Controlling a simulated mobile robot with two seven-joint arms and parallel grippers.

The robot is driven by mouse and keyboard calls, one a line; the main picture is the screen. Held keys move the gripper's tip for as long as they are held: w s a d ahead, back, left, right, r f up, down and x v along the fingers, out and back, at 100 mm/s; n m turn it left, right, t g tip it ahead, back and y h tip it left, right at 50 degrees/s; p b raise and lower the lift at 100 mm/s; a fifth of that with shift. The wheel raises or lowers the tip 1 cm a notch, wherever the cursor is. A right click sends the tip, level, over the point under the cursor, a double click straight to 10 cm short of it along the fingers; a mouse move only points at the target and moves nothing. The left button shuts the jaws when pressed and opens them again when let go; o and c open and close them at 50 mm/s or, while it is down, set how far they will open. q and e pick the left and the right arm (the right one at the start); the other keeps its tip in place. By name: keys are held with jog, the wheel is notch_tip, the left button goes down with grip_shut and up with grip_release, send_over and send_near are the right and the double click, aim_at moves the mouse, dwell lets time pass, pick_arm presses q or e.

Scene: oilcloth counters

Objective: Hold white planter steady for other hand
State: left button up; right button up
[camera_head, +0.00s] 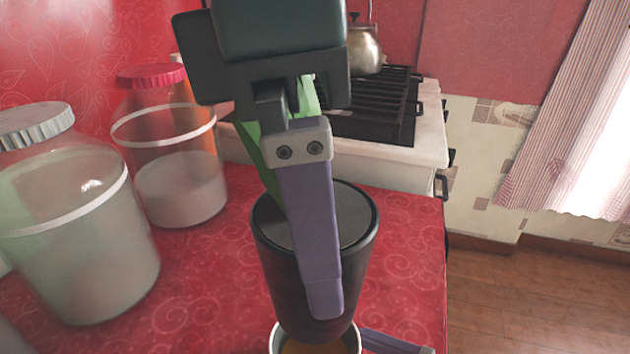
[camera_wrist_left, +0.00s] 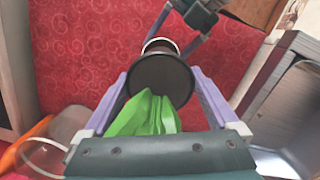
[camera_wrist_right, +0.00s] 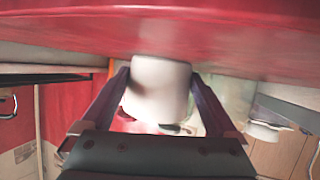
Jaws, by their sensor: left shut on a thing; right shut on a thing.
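The white planter (camera_head: 274,343) is at the bottom edge of the head view, partly cut off, with something orange-brown inside. My right gripper (camera_wrist_right: 158,78) is shut on it, one finger on each side; a purple finger shows beside it in the head view. My left gripper (camera_head: 320,285) is shut on a dark, tapered cylindrical container (camera_head: 272,262), directly above the planter. In the left wrist view the dark container (camera_wrist_left: 160,78) sits between the purple fingers, with the planter's white rim beyond. A green piece (camera_wrist_left: 145,115) lies between that gripper's palm and the container.
Two large glass jars stand on the red counter (camera_head: 410,280) at left: one with a grey lid (camera_head: 75,230), one with a red lid (camera_head: 180,180). A stove (camera_head: 385,150) with a kettle (camera_head: 363,45) is behind. Counter right of the container is clear up to its edge.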

jog(key=o, duration=1.1)
jog(key=shift+d, duration=0.1)
